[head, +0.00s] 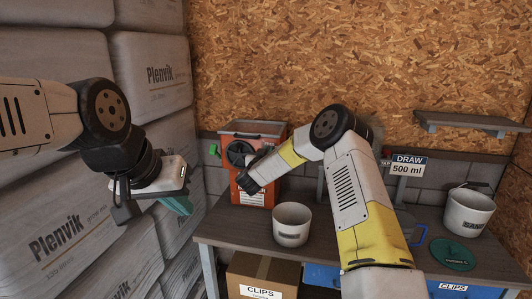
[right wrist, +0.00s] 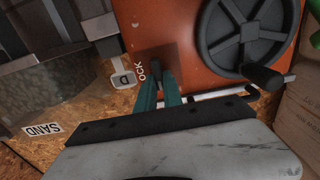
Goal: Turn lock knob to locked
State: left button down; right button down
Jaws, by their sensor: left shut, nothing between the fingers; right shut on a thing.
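The orange soil mixer (head: 270,163) stands on the bench against the back wall. In the right wrist view its orange front (right wrist: 178,35) fills the upper middle. The small dark lock knob (right wrist: 157,68) lies between the teal fingertips of my right gripper (right wrist: 159,80), which is shut on it. Lettering ending in "OCK" is beside the knob, partly covered. The knob is hidden behind my right arm in the head view. My left gripper (head: 178,206) is shut and empty, raised at the left in front of the stacked bags, away from the mixer.
A dark handwheel (right wrist: 246,30) with a handle is close to my right gripper; it also shows in the head view (head: 238,153). A white pot (head: 292,226) stands on the bench (head: 235,233) before the mixer. A sand bucket (head: 468,213) is at the right.

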jog(key=shift+m, duration=0.3)
jog(key=shift+s+d+f+m, duration=0.1)
jog(key=shift+d+f+m, duration=0.1)
jog(key=shift+m, duration=2.65)
jog(key=shift+d+f+m, duration=0.15)
jog(key=shift+f+m, duration=0.1)
jog(key=shift+m, duration=2.65)
jog(key=shift+s+d+f+m, duration=0.1)
jog(key=shift+d+f+m, duration=0.1)
jog(key=shift+m, duration=2.65)
jog(key=c, duration=1.5)
grip_release()
